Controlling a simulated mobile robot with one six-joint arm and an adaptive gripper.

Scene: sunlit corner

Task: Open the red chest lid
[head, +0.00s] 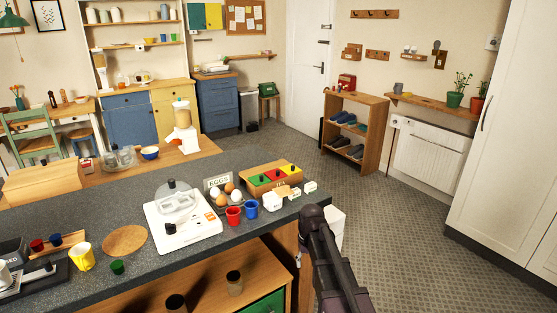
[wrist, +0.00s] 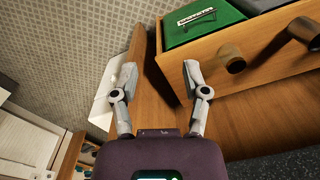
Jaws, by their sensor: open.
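A small red box (head: 346,82), which looks like the red chest, sits on top of the wooden shoe rack across the room in the head view. Its lid looks closed, but it is too small to be sure. It does not show in the wrist view. My gripper (wrist: 160,85) is open and empty, with its two grey fingers spread apart beside a wooden panel of the counter. In the head view my arm reaches down past the counter's right end, and the fingers are hidden there. The gripper is far from the red box.
The dark counter (head: 75,205) holds a white appliance (head: 182,222), cups, eggs and a compartment box (head: 270,176). In the wrist view, a green box (wrist: 203,20) and brown cylinders (wrist: 229,58) are close to the fingers. Patterned floor (head: 400,235) is clear toward the shoe rack (head: 354,130).

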